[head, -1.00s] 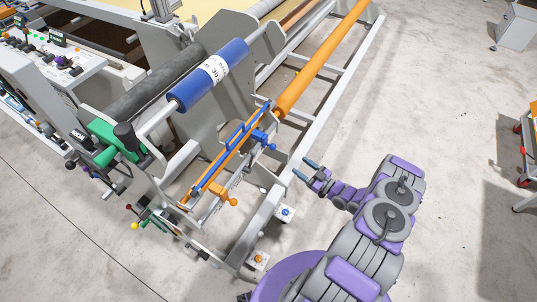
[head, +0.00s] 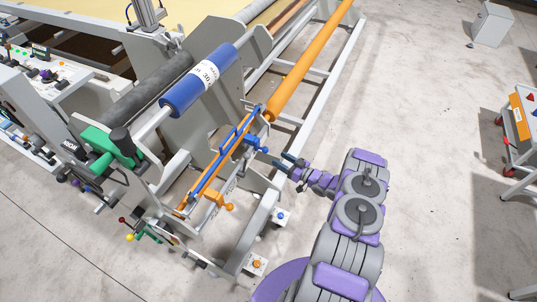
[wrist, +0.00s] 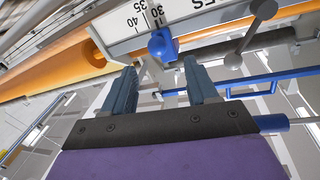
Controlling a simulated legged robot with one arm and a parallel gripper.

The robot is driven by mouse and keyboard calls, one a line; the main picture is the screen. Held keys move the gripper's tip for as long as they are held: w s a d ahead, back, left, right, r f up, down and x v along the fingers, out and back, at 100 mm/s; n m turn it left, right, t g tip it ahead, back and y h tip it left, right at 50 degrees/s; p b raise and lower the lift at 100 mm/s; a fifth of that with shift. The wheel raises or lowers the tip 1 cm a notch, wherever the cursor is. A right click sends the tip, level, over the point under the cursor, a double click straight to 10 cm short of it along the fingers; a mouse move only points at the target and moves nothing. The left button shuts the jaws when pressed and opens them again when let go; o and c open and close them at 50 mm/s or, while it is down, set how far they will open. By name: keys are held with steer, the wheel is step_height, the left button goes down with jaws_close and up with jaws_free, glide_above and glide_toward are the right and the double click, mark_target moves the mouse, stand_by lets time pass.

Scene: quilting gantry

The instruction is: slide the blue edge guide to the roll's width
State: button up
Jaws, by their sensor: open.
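The blue edge guide (head: 254,143) sits at the upper right end of the slanted rail, with its blue knob facing my gripper. In the wrist view its knob (wrist: 163,45) stands just beyond the fingertips, between them in the picture, by the 30 mark of the white scale (wrist: 150,18). My gripper (head: 284,160) is open and empty, just right of the knob; the wrist view shows both fingers (wrist: 161,78) apart. The blue roll (head: 202,82) lies above the rail; its white label appears to read 30. Any contact with the knob cannot be told.
An orange guide (head: 218,200) with its own knob sits lower on the same rail. An orange roller (head: 305,65) runs to the upper right. A blue bar (wrist: 270,82) crosses beside the right finger. Open floor (head: 430,120) lies to the right.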

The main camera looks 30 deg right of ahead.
mark_target(257, 144)
steer(key=b+x, duration=0.1)
steer(key=x, duration=0.6)
steer(key=shift+w, duration=0.25)
steer(key=shift+d, duration=0.15)
steer(key=shift+d+f, duration=0.1)
steer(key=shift+d, duration=0.1)
steer(key=c, duration=0.5)
steer(key=shift+a, duration=0.15)
jaws_close()
